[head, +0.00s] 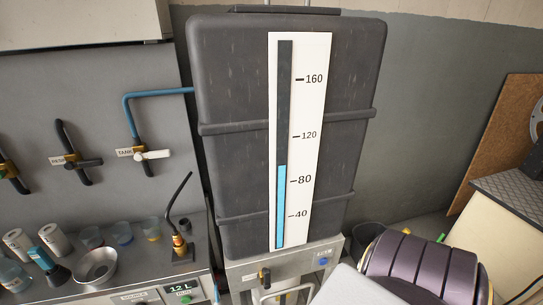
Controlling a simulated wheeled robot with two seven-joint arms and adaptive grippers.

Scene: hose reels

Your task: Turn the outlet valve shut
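On the left wall, a valve with a white handle (153,155) sits beside a label reading TANK. A blue pipe (155,93) runs from it to the tank. The white handle lies roughly level. A small dark-and-brass valve (265,277) shows on the metal stand (240,272) below the tank. No label in view says outlet, so I cannot tell which valve that is. Neither gripper is in view.
Two more dark-handled valves, one (75,160) with an unclear label, are on the left wall. A bench below holds a metal bowl (96,265), small cups and a display (182,288) reading 12 L. A brown board (497,140) leans at the right. Grey floor shows right of the tank.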

